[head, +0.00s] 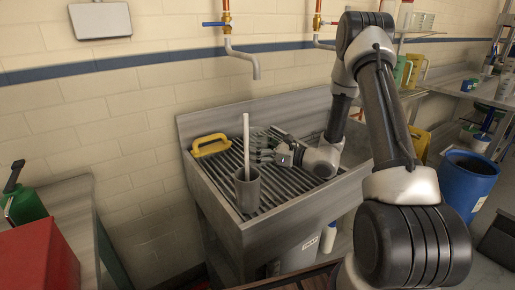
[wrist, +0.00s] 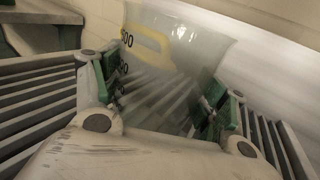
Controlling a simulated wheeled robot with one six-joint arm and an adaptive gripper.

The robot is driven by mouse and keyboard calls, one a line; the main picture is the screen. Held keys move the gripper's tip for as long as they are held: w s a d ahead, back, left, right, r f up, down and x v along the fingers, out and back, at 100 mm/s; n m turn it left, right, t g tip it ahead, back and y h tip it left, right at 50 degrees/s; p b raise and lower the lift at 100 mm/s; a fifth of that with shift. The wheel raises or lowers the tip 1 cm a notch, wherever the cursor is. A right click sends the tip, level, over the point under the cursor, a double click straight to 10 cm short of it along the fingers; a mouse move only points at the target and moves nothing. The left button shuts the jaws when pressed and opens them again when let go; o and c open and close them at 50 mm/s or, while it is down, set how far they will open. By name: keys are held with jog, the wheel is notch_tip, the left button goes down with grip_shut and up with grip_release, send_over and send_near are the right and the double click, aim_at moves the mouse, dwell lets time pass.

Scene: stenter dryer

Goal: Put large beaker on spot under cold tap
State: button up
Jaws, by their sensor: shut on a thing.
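The large beaker (wrist: 180,60) is clear, with dark volume marks, and fills the middle of the wrist view. My gripper (wrist: 166,92) is shut on it, with green finger pads on both sides. In the head view my gripper (head: 267,150) is low over the slatted sink top, and the clear beaker barely shows there. I cannot tell whether its base touches the slats. The cold tap (head: 243,60), with a blue lever, hangs from the wall above and slightly left of my gripper. No marked spot can be made out under it.
A grey pot (head: 248,190) with a white stick stands at the front left of the sink (head: 225,214). A yellow-handled item (head: 210,146) lies at the back left. A second tap (head: 323,43) is behind my arm. A blue bin (head: 468,180) stands at right.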

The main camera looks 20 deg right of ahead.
jog(key=shift+f, duration=0.15)
jog(key=o, duration=1.1)
